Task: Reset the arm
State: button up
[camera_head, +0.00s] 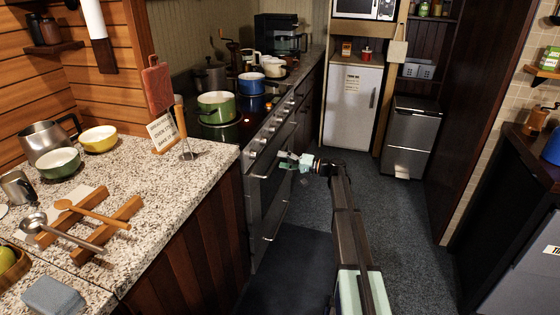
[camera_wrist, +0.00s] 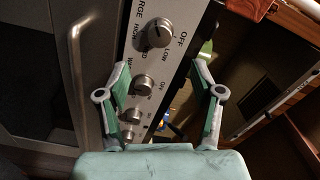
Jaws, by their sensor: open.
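My gripper (camera_head: 296,161) is at the front of the stove (camera_head: 262,170), close to its control panel and oven door. In the wrist view, my gripper (camera_wrist: 160,100) has its two pale green and grey fingers spread wide, with nothing held between them. Behind the fingers is the steel control panel (camera_wrist: 178,35) with several black and silver knobs (camera_wrist: 158,32). The oven handle (camera_wrist: 78,70) runs along the left of that view. I cannot tell whether a fingertip touches the panel. My arm stretches forward from the bottom of the head view.
A granite counter (camera_head: 215,160) stands at the left, with bowls, a kettle and utensils. A green pot (camera_head: 217,108) and a blue pot (camera_head: 251,83) sit on the stove. A white fridge (camera_head: 352,105) stands at the back. Dark carpet (camera_head: 400,225) lies clear to the right.

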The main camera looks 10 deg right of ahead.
jog(key=s+a+f+m+g+h+p, duration=0.1)
jog(key=s+a+f+g+h, duration=0.15)
jog(key=s+f, duration=0.85)
jog(key=s+a+f+g+h, duration=0.2)
jog(key=s+f+g+h, duration=0.2)
jog(key=s+f, duration=0.7)
jog(key=s+a+f+m+g+h+p, duration=0.1)
jog(key=s+a+f+g+h, duration=0.2)
jog(key=s+f, duration=0.8)
jog(key=s+a+f+n+g+h+p, duration=0.1)
jog(key=s+f+n+g+h+p, duration=0.1)
jog(key=s, duration=1.8)
jog(key=s+a+f+n+g+h+p, duration=0.1)
jog(key=s+f+n+g+h, duration=0.1)
jog(key=s, duration=1.9)
notch_tip(320, 180, down, 2)
jog(key=g+h, duration=0.1)
jog(key=g, duration=0.2)
jog(key=shift+h+p, duration=0.35)
